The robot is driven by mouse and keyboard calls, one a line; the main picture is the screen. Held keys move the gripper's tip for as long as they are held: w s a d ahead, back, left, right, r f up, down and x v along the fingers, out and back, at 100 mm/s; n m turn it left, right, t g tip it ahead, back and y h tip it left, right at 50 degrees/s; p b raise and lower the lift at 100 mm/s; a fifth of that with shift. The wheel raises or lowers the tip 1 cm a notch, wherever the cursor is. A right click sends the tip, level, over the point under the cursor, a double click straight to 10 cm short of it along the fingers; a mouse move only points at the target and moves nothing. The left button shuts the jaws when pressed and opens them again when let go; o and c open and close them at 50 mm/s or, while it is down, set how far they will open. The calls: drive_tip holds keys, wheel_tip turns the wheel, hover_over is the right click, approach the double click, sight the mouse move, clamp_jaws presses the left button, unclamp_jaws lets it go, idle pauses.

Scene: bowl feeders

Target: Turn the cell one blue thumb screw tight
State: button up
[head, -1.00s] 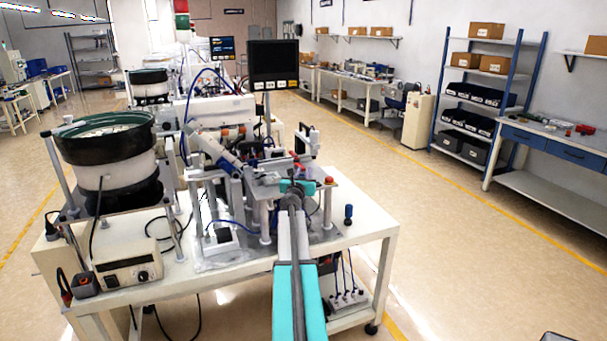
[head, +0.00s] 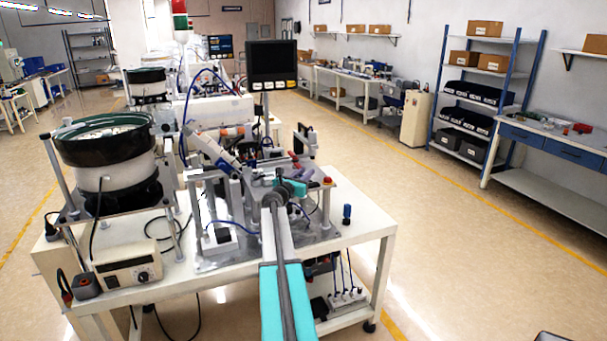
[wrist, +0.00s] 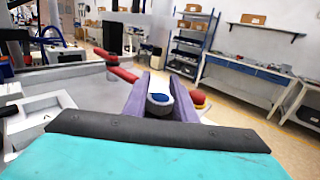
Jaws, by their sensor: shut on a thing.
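The blue thumb screw (wrist: 159,98) shows in the wrist view as a blue top with a pale grey rim. It sits between the two purple fingers of my gripper (wrist: 160,100), which are shut on it. Its lower part is hidden by the fingers and by my teal wrist. In the head view my arm reaches over the first machine cell (head: 330,225), and its teal end is among the fixtures. The fingertips and the screw are too small and covered to make out there.
A red button (head: 328,181) sits close by on the right. A small blue-topped item (head: 347,213) stands on the table's right side. A bowl feeder (head: 105,150) fills the left.

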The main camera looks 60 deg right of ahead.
drive_tip(key=shift+r+m+g, duration=0.15)
drive_tip(key=shift+m+g, duration=0.35)
drive_tip(key=shift+g, duration=0.3)
drive_tip(key=shift+s, duration=0.1)
drive_tip(key=o, duration=1)
drive_tip(key=shift+o, duration=0.2)
drive_tip(key=shift+a, duration=0.2)
drive_tip(key=a+b, duration=0.4)
drive_tip(key=a, duration=0.9)
drive_tip(key=shift+a, duration=0.2)
